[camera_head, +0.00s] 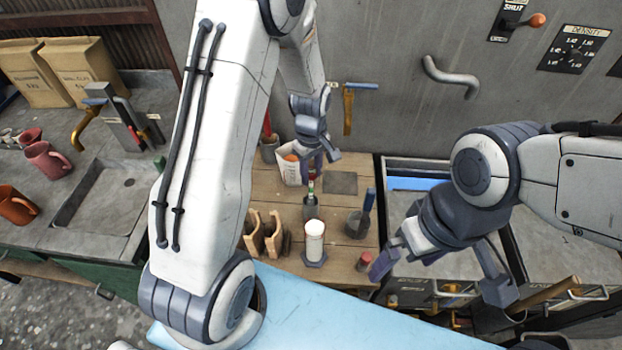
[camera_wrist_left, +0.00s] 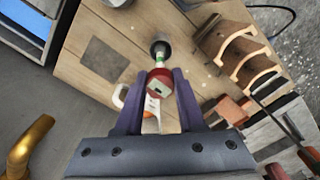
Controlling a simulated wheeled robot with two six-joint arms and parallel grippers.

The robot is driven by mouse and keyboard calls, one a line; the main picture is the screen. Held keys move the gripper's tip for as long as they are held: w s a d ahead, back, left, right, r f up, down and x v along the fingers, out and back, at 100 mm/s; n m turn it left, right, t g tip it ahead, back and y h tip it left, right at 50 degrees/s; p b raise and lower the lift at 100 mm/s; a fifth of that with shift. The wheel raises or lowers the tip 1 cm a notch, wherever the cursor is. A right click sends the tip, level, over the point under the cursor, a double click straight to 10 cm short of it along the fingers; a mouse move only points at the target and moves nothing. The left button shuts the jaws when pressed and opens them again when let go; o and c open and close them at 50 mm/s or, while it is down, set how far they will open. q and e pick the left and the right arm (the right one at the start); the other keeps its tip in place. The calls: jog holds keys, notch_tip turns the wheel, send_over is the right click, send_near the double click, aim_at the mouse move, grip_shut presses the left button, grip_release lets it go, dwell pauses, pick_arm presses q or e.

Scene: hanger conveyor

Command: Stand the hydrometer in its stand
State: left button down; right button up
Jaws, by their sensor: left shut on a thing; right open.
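My left gripper (camera_head: 315,160) is shut on the upper end of a slim upright hydrometer (camera_head: 311,185) with red, white and green parts. In the left wrist view its red top (camera_wrist_left: 160,82) sits between my fingers (camera_wrist_left: 158,100). Its lower end meets a dark grey round cup-like piece (camera_head: 310,208), also visible in the left wrist view (camera_wrist_left: 160,48). I cannot tell whether this piece is the stand or the hydrometer's bulb, nor whether it touches the table. My right gripper (camera_head: 439,280) is open and empty at the right.
On the wooden table (camera_head: 345,215) stand notched wooden brackets (camera_head: 265,235), a white cylinder (camera_head: 315,242) with a hexagonal foot and a dark cup (camera_head: 356,224) with a blue-handled tool. A dark square plate (camera_head: 340,183) lies flat. A white container (camera_head: 290,172) stands behind.

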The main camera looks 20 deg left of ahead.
aim_at(311, 198)
pick_arm(q)
notch_tip(311, 198, down, 2)
jog(key=shift+f+p, duration=0.25)
jog(key=shift+p, duration=0.1)
jog(key=shift+f, duration=0.55)
jog(key=c, duration=0.5)
grip_release()
jog(key=shift+r, duration=0.1)
